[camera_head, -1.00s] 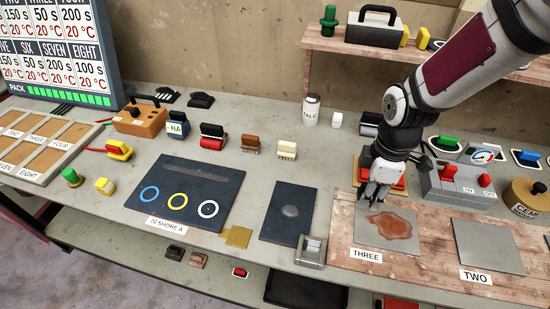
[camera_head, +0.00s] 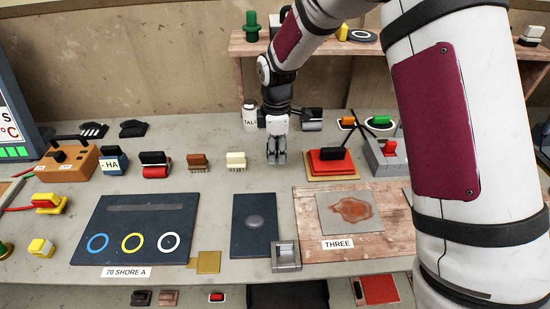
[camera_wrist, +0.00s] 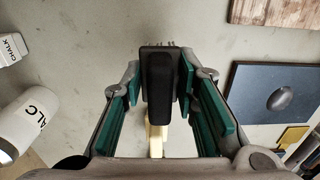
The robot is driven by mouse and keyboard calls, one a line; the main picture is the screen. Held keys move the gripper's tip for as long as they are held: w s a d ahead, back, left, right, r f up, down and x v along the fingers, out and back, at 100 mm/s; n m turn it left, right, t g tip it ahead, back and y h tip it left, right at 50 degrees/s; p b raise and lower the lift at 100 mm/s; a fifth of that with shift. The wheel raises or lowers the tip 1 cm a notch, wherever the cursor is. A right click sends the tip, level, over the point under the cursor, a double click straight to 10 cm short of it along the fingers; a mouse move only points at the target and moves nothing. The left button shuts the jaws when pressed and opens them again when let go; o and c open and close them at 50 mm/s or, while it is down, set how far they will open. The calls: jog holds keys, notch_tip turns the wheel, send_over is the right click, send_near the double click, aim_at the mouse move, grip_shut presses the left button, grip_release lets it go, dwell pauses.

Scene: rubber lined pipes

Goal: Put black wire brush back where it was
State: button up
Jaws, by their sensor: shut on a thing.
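My gripper (camera_head: 276,160) is low over the grey bench, just right of the cream brush. In the wrist view, my gripper (camera_wrist: 160,100) has its green-padded fingers on both sides of the black wire brush (camera_wrist: 158,85). The brush shows as a dark block with thin bristles at its top edge. In the head view the fingers mostly hide the brush. I cannot tell whether it touches the bench.
The cream brush (camera_head: 236,161), brown brush (camera_head: 198,162) and red-black tool (camera_head: 155,164) stand in a row to the left. The talc bottle (camera_head: 250,116) is behind. The red block (camera_head: 330,164) is to the right. A dark mat (camera_head: 256,243) lies in front.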

jog(key=shift+w+a, duration=0.1)
jog(key=shift+w, duration=0.15)
jog(key=shift+f, duration=1.75)
jog(key=shift+f, duration=0.15)
jog(key=o, duration=1.1)
